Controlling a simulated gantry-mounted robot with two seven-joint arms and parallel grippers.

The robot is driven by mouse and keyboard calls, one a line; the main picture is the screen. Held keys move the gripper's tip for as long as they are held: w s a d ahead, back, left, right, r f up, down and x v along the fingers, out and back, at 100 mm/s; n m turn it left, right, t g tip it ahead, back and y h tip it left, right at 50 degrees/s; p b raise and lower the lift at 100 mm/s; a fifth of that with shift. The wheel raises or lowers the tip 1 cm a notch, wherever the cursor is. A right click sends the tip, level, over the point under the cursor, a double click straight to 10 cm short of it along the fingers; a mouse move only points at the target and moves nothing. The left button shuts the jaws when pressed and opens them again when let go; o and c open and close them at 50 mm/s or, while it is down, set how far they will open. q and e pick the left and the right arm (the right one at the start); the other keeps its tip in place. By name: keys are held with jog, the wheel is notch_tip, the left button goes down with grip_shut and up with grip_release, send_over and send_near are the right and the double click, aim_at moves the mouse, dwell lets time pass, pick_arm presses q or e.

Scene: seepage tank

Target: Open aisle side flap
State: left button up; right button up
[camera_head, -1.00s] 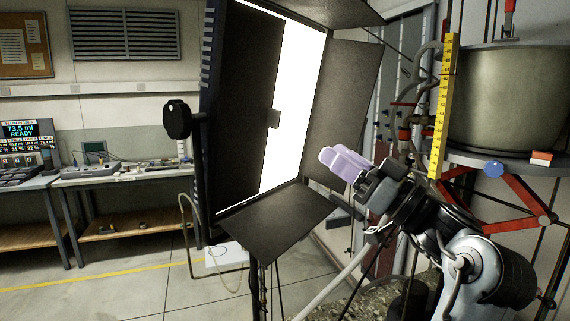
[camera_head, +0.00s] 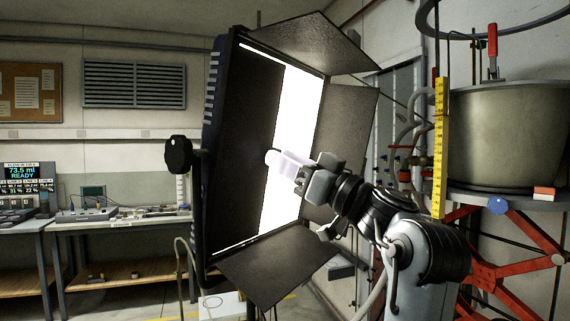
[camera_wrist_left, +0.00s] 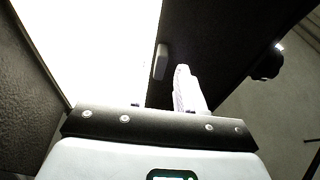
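The light panel (camera_head: 298,110) has a dark flap (camera_head: 255,105) folded over the left part of its bright face. In the left wrist view this flap (camera_wrist_left: 215,40) has a small pale tab (camera_wrist_left: 161,61) at its free edge. My left gripper (camera_head: 275,157) is in front of the panel, its pale lavender fingers at the flap's free edge. The fingers (camera_wrist_left: 187,90) look closed together, beside the tab with nothing between them. In the head view the fingers hide the tab. I cannot tell whether they touch the flap. My right gripper is not in view.
Other flaps stand open at the top (camera_head: 310,42), right (camera_head: 350,130) and bottom (camera_head: 280,262) of the panel. A black knob (camera_head: 179,154) sticks out on its left side. A metal tank (camera_head: 510,135) with a yellow scale (camera_head: 440,150) stands at right. Benches (camera_head: 120,222) are behind.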

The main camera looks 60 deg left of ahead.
pick_arm(q)
jog(key=shift+s+a+r, duration=0.15)
jog(key=shift+a, duration=0.2)
grip_shut()
